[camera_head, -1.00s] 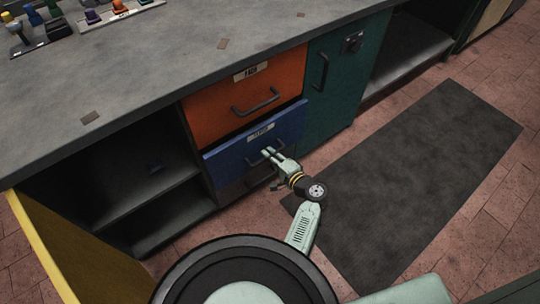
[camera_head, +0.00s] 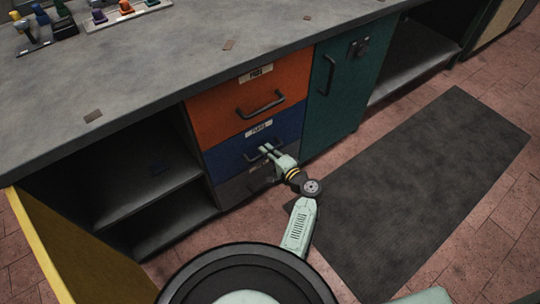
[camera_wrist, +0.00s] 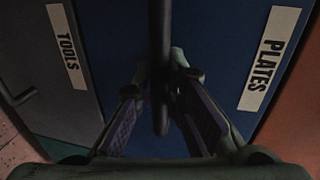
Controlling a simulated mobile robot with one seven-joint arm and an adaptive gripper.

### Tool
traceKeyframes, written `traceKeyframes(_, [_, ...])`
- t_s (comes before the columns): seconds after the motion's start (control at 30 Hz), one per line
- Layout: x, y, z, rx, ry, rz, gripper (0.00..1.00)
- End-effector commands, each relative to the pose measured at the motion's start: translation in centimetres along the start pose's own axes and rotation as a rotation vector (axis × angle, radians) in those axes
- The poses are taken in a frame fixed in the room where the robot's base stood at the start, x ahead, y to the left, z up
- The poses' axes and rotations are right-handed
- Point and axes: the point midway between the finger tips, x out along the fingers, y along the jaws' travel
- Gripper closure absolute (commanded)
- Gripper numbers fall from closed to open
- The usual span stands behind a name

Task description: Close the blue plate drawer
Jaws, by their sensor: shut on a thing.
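The blue plate drawer (camera_head: 232,150) sits in the cabinet between the orange drawer above and the grey one below. In the head view its front looks about flush with the drawers around it. In the wrist view the blue front (camera_wrist: 217,45) carries a white label reading PLATES (camera_wrist: 268,58). My gripper (camera_head: 272,152) is at the drawer's dark bar handle, which also shows upright in the wrist view (camera_wrist: 160,50). The fingers (camera_wrist: 163,88) are shut on the handle, one on each side of it. The fingers hide part of the handle.
The orange drawer (camera_head: 285,88) above looks shut. The grey drawer (camera_head: 232,191) below carries a TOOLS label in the wrist view (camera_wrist: 67,47). A teal door (camera_head: 340,100) is to the right, open shelves (camera_head: 150,195) to the left. A dark mat (camera_head: 420,190) lies on the floor.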

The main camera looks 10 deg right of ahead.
Motion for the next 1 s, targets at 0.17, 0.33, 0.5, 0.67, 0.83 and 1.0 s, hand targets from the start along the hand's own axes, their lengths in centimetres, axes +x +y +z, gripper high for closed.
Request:
traceKeyframes(0.17, [0.3, -0.3, 0.0, -0.004, -0.001, -0.002, 0.82])
traceKeyframes(0.33, [0.2, -0.2, 0.0, -0.003, -0.001, -0.002, 0.70])
traceKeyframes(0.5, [0.2, -0.2, 0.0, -0.003, -0.001, -0.002, 0.68])
traceKeyframes(0.67, [0.1, -0.1, 0.0, -0.003, 0.000, -0.001, 0.68])
traceKeyframes(0.83, [-1.6, -0.1, -0.1, -0.001, 0.003, -0.002, 0.68])
traceKeyframes(1.0, [-5.0, -0.1, 0.0, -0.002, 0.003, -0.001, 0.68])
